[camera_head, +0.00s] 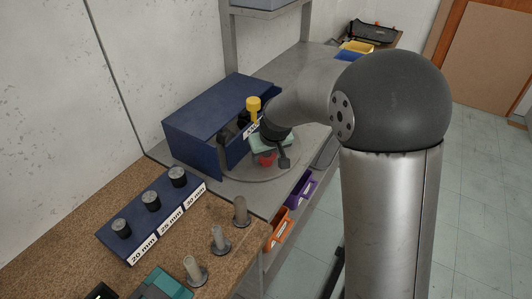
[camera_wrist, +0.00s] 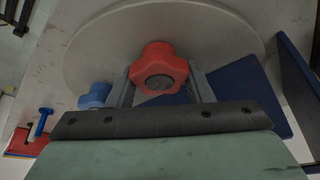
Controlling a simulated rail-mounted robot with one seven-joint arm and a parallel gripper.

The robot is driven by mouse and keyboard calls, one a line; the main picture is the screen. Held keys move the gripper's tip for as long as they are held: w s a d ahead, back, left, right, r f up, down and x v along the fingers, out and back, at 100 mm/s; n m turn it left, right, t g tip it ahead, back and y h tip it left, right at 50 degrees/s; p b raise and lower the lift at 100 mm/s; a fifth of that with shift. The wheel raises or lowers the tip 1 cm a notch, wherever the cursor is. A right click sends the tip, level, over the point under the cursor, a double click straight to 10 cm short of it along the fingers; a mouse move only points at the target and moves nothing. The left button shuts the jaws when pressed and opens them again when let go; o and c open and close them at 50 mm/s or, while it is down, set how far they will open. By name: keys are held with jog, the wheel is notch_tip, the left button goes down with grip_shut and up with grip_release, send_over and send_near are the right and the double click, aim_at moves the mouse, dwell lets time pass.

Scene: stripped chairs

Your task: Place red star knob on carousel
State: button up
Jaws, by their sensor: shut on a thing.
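The red star knob (camera_wrist: 158,70) sits between the two fingers of my gripper (camera_wrist: 160,84) in the wrist view. It also shows as a small red patch in the head view (camera_head: 267,159), under the green-grey gripper body. My gripper is shut on it. The carousel is a round grey disc, seen behind the knob in the wrist view (camera_wrist: 95,48) and below my gripper in the head view (camera_head: 255,176). The knob is over the disc; I cannot tell whether it touches it.
A blue star knob (camera_wrist: 95,96) shows near the disc's edge. A dark blue box (camera_head: 200,125) stands behind the carousel, with a yellow-topped piece (camera_head: 253,104) nearby. A blue holder with labelled pegs (camera_head: 150,215) and several grey pegs (camera_head: 220,238) stand at the front left.

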jog(key=shift+f, duration=0.2)
jog(key=o, duration=1)
jog(key=shift+r, duration=0.1)
jog(key=shift+r, duration=0.25)
jog(key=v, duration=1.2)
jog(key=s+d+f+m+g, duration=0.1)
jog(key=s+d, duration=0.3)
jog(key=s, duration=0.4)
jog(key=s+d+f+m+g+h, duration=0.1)
jog(key=s+d+f, duration=0.3)
jog(key=s, duration=0.5)
jog(key=s+d+f+m+g, duration=0.1)
jog(key=s+d+f+m, duration=0.1)
jog(key=s+d, duration=0.3)
jog(key=shift+s+d+f+m+g+h+b, duration=0.1)
jog(key=shift+s+f+g+b, duration=0.05)
jog(key=shift+s, duration=0.5)
jog(key=shift+s+f+m+g+h+b, duration=0.1)
jog(key=shift+s+f, duration=0.05)
jog(key=shift+s, duration=0.5)
jog(key=shift+s+d+f+m+g+h+b, duration=0.1)
jog(key=shift+s+f+g+b, duration=0.05)
jog(key=shift+s, duration=0.5)
